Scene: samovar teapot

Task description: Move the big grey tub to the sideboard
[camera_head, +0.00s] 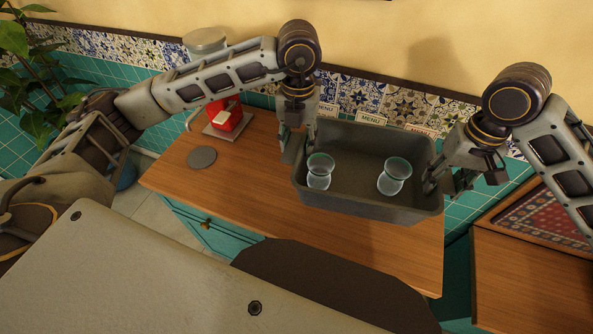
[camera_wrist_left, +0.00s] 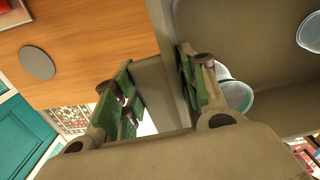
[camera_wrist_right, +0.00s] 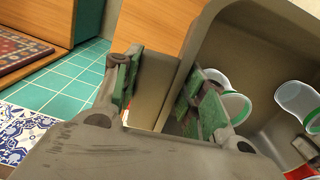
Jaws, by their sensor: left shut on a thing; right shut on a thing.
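The big grey tub (camera_head: 365,150) is over the wooden top of the teal cabinet (camera_head: 230,188), at its right part. I cannot tell whether it touches the top. Two clear glasses with green rims, one at the left (camera_head: 319,172) and one at the right (camera_head: 393,177), stand inside it. My left gripper (camera_head: 298,150) is shut on the tub's left wall, one finger inside and one outside; the wall shows between the fingers in the left wrist view (camera_wrist_left: 168,95). My right gripper (camera_head: 440,184) is shut on the right wall, which shows in the right wrist view (camera_wrist_right: 158,90).
A red device (camera_head: 228,122) and a flat grey disc (camera_head: 201,157) are on the left of the wooden top. Menu cards (camera_head: 372,118) stand behind the tub. A second wooden surface with a patterned red panel (camera_head: 545,215) is at the right, across a gap. The top's front middle is clear.

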